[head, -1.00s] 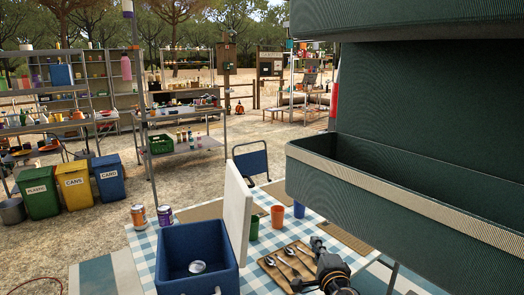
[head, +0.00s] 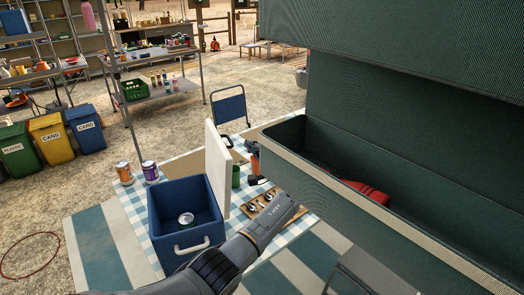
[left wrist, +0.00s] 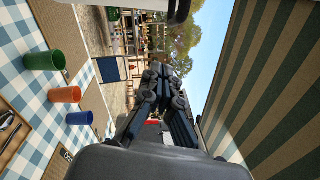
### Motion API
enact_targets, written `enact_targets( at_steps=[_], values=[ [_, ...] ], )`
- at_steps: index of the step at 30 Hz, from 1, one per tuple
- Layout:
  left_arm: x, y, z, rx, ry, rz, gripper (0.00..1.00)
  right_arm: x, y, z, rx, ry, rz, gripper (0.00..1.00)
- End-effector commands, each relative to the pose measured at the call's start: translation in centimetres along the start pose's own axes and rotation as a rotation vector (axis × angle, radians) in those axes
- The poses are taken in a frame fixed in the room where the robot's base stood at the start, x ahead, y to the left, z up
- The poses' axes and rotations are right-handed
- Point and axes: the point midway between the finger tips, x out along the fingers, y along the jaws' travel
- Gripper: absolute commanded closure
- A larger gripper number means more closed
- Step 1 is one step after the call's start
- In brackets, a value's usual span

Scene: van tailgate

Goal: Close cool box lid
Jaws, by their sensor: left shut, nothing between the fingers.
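The blue cool box (head: 168,212) stands on the checked tablecloth in the head view, with a can (head: 186,218) inside. Its white lid (head: 217,165) stands upright at the box's right side, so the box is open. My left arm reaches in from the bottom, across the front right of the box. My left gripper (left wrist: 166,76) is shut and empty in the left wrist view. My right gripper is not in view.
Green (left wrist: 43,61), orange (left wrist: 65,94) and blue (left wrist: 79,118) cups stand on the table. A cutlery tray (head: 262,204) lies right of the lid. Two cans (head: 150,171) stand behind the box. A large dark green bin (head: 345,160) overhangs the right side, with a red object (head: 368,192) inside.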

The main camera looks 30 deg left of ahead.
Motion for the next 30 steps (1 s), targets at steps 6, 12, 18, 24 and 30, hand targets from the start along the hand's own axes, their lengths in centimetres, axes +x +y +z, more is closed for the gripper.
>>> enact_targets(
  at_steps=[6, 12, 18, 24, 30],
  values=[
    [0.6, -0.2, 2.8, 0.001, 0.001, 0.001, 1.0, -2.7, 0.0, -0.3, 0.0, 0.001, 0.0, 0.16],
    [0.7, 0.0, 3.8, 0.0, 0.002, 0.001, 1.0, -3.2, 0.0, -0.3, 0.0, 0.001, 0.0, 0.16],
    [0.8, 0.1, 3.8, 0.0, 0.002, 0.001, 1.0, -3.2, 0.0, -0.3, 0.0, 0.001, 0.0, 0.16],
    [0.8, 0.1, 3.9, -0.002, 0.001, 0.001, 1.0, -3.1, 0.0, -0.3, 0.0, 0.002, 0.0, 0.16],
    [2.1, 0.1, 4.6, -0.039, -0.001, 0.009, 1.0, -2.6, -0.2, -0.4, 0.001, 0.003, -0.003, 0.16]
  ],
)
